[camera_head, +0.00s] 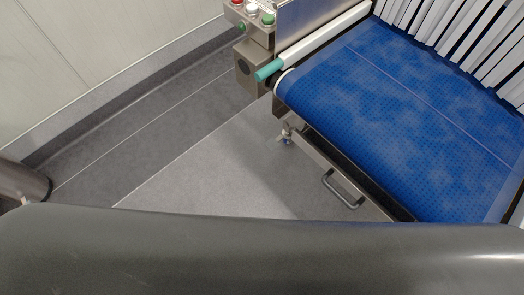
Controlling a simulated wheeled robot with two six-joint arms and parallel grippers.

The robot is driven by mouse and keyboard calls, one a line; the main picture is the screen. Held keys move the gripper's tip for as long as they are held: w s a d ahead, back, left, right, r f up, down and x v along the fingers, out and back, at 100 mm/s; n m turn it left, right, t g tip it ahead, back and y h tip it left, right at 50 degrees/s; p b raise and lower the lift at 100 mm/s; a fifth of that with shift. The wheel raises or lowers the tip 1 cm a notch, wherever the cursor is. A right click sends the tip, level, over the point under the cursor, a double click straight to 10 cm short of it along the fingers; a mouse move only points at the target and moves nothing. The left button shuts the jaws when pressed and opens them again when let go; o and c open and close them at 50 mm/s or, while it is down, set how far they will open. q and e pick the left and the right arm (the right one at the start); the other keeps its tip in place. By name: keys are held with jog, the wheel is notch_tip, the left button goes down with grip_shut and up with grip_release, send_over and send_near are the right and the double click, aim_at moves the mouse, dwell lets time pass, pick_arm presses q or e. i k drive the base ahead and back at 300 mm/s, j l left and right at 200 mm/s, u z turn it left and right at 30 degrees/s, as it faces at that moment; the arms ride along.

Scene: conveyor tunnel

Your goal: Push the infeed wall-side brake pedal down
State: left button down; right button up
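A small caster-like fitting (286,134) shows on the floor under the near wall-side corner of the conveyor. It has pale metal parts and a bit of blue. It is too small to tell whether a brake pedal on it is up or down. The conveyor's blue belt (400,100) lies above and to the right of it. Neither of my grippers is in view. A large dark grey part of my own body fills the bottom of the picture and hides the floor there.
A control box (256,14) with red, white and green buttons is above a teal-ended handle (268,70). A drawer-like handle (342,190) sits on the conveyor's lower side. White strip curtains (460,35) hang over the belt. Grey floor (200,165) is clear towards the wall (90,60).

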aim_at(273, 143)
jog(key=i+j+z, duration=0.1)
jog(key=z, duration=0.35)
jog(key=j+z, duration=0.3)
jog(key=z, duration=0.15)
jog(key=j+z, duration=0.25)
jog(key=z, duration=0.2)
jog(key=i, duration=0.05)
